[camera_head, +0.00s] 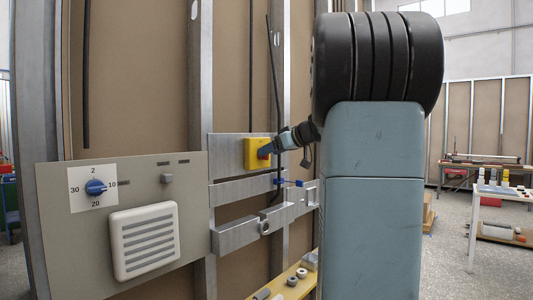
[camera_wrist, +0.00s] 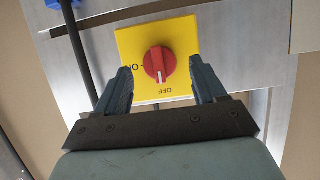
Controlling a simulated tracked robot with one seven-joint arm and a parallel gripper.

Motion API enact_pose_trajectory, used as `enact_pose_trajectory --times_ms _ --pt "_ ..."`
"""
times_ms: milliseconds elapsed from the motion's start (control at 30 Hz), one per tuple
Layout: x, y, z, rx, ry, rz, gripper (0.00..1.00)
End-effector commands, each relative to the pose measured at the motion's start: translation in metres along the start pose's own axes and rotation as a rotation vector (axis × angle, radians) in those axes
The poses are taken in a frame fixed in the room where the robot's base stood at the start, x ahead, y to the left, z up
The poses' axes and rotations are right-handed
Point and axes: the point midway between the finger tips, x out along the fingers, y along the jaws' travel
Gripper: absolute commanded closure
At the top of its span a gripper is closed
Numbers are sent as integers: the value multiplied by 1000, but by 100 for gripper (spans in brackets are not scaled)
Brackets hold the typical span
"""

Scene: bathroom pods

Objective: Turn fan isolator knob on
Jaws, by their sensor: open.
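The fan isolator is a yellow plate (camera_head: 251,153) on a metal rail, with a red round knob. In the wrist view its knob (camera_wrist: 160,64) sits on the yellow plate (camera_wrist: 182,31). The knob's white mark points down the picture towards the OFF label; the ON label is at the left, partly covered by a finger. My gripper (camera_wrist: 161,70) is open, one fingertip on each side of the knob with gaps to it. In the head view my gripper (camera_head: 268,149) is in front of the plate and hides most of the knob.
A grey panel (camera_head: 190,230) at left carries a blue timer dial (camera_head: 96,187) and a white vent (camera_head: 145,240). A black cable (camera_wrist: 80,50) runs left of the isolator. Blue pipe fittings (camera_head: 288,182) lie just below it. A wooden shelf (camera_head: 290,285) stands low down.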

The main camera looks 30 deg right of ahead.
Motion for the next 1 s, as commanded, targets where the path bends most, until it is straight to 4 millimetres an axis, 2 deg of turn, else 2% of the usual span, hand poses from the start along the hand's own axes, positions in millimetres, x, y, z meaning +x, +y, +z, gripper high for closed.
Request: enact_pose_trajectory --times_ms 200,500,1000 --pt "15 0 0 1 0 0 30" --pt "16 0 0 1 0 1 30" --pt "16 0 0 1 0 0 77"
